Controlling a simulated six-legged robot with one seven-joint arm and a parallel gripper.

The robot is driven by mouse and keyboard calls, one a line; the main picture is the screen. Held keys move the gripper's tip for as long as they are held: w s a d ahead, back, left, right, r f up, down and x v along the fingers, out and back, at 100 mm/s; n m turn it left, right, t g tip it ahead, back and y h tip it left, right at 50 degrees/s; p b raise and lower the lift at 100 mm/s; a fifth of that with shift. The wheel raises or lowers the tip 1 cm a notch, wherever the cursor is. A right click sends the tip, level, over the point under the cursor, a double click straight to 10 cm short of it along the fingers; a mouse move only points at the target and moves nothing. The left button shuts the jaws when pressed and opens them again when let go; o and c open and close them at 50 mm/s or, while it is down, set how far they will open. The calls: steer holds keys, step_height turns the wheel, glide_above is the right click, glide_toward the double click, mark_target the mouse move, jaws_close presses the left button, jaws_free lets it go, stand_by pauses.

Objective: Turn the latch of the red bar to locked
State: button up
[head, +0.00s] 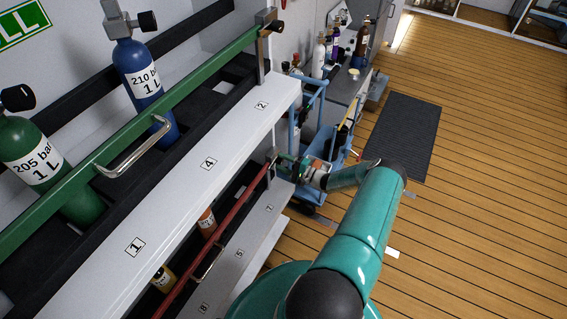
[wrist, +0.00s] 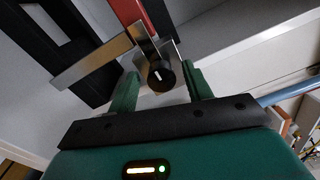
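The red bar (head: 226,222) runs along the front of the lower shelf in the head view. Its far end shows at the top of the wrist view (wrist: 131,12), at a metal bracket (wrist: 141,42). The latch is a black round knob (wrist: 160,79) with a short white mark on its face, in front of the bracket. My gripper (wrist: 162,74) is open, with one green finger on each side of the knob and visible gaps to it. In the head view my gripper (head: 287,161) is at the bar's far end; the knob cannot be made out there.
Above, a green bar (head: 190,103) with a handle crosses the upper shelf, holding a blue cylinder (head: 143,76) and a green cylinder (head: 40,165). Small bottles (head: 207,224) stand behind the red bar. A blue trolley (head: 318,140) stands close beyond my gripper. The wooden floor at right is open.

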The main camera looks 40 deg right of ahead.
steer(key=v, duration=1.3)
steer(key=shift+s, duration=0.4)
steer(key=shift+s+d+f, duration=0.1)
steer(key=shift+d, duration=0.1)
